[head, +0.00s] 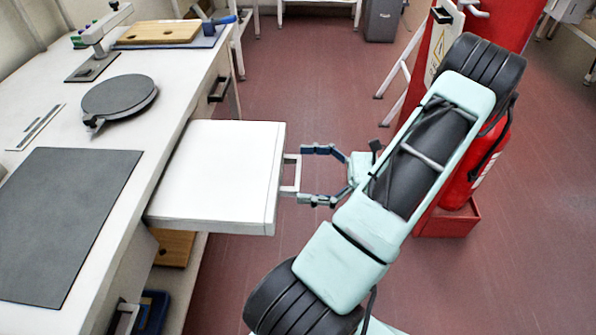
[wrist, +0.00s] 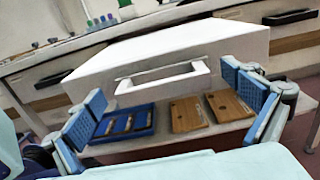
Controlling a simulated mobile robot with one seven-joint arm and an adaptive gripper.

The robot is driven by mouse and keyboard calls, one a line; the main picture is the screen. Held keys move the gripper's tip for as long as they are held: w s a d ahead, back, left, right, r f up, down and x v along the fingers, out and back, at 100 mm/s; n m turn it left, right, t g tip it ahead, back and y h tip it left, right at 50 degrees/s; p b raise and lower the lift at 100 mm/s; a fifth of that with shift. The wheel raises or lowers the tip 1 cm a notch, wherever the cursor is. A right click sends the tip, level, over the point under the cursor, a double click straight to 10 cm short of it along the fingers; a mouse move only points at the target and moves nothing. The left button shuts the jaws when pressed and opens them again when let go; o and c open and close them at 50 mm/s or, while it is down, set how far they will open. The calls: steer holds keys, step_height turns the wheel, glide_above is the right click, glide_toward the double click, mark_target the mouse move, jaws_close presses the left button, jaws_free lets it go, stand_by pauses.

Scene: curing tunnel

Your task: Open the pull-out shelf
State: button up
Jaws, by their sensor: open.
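The white pull-out shelf (head: 222,172) stands well out from the bench front in the head view. Its pale handle (head: 291,173) is on its outer face. My gripper (head: 304,175) is open, with one finger beyond each end of the handle and a gap to it. In the wrist view the shelf (wrist: 190,55) fills the upper middle and its handle (wrist: 163,79) faces me. The open fingers of my gripper (wrist: 172,108) show at left and right, apart from the handle.
The bench top (head: 60,120) carries a dark mat (head: 62,215), a round grey plate (head: 119,96) and a wooden board (head: 161,32). A red fire extinguisher (head: 487,165) stands behind my arm. Open floor lies beyond the shelf.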

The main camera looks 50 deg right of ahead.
steer(key=v, duration=1.1)
